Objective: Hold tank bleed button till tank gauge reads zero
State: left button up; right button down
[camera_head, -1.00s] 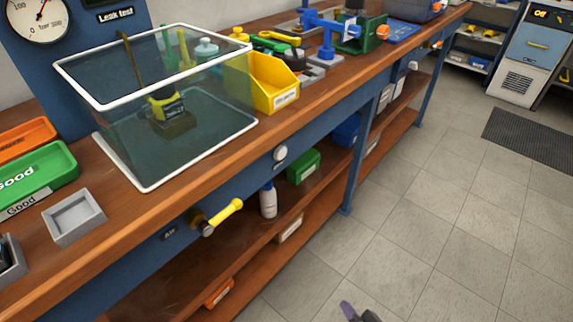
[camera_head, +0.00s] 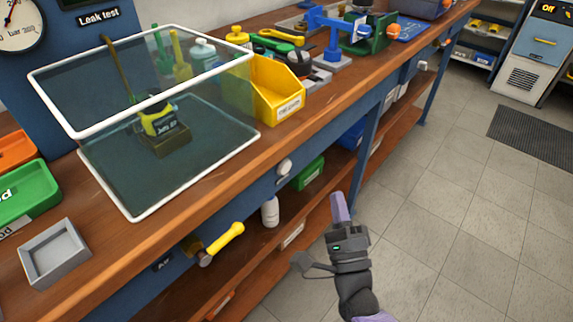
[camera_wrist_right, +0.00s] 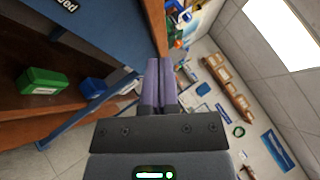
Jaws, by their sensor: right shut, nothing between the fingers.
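A white round button (camera_head: 284,167) sits on the blue front rail of the bench, with a small label below it. I take it to be the bleed button. A white dial gauge (camera_head: 22,28) is on the blue panel at the top left, partly cut off; its reading cannot be made out. My right gripper (camera_head: 340,205) is in front of the bench, below and to the right of the button and apart from it. Its purple fingers are shut and empty, also in the right wrist view (camera_wrist_right: 165,85). My left gripper is not in view.
A glass water tank (camera_head: 175,185) with a yellow-banded regulator (camera_head: 160,122) inside stands on the bench. A yellow valve handle (camera_head: 226,236) sticks out from the bench front. A yellow bin (camera_head: 278,90) is beside the tank.

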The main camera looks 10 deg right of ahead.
aim_at(285, 167)
jog(key=w+a+b, duration=0.3)
jog(key=w+a, duration=0.2)
jog(key=w, duration=0.2)
jog(key=shift+a, duration=0.25)
dwell(0.6)
dwell(1.0)
